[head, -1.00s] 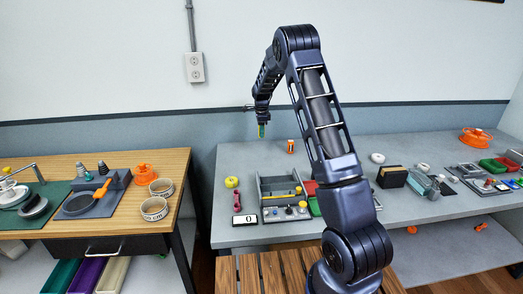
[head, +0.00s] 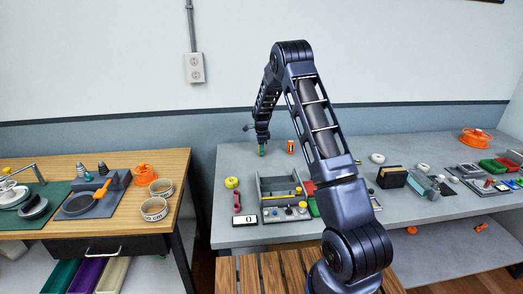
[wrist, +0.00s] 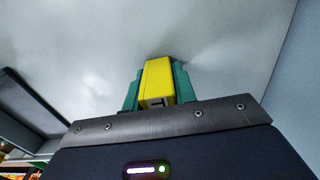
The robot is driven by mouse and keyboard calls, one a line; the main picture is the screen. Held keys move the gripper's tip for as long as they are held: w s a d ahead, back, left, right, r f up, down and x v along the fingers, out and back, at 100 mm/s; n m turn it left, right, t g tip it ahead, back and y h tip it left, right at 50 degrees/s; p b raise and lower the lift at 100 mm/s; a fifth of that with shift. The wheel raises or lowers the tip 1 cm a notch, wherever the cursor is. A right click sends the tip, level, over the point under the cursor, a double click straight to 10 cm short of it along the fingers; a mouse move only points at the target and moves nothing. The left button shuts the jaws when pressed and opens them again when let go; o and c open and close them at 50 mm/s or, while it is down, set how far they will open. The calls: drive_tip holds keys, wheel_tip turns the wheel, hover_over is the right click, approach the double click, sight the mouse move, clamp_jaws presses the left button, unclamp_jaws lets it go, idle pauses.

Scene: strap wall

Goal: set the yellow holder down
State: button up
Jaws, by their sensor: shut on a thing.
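The yellow holder (wrist: 158,80) is a small yellow block in the wrist view, with a dark mark on its near end. My gripper (wrist: 157,88) is shut on it, with a green finger against each side. In the head view my gripper (head: 262,151) points down over the back part of the grey table (head: 236,156). The holder is too small there to make out clearly. In the wrist view a pale grey surface lies beyond the holder; whether the holder touches it I cannot tell.
An orange item (head: 290,146) stands just right of my gripper. The grey tray (head: 282,185) with a yellow bar is nearer the front. A yellow ring (head: 232,183) and a dark red item (head: 237,200) lie left of it. The table's back left is bare.

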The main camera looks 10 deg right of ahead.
drive_tip(key=o, duration=1)
drive_tip(key=shift+f, duration=0.15)
drive_tip(key=shift+o, duration=0.2)
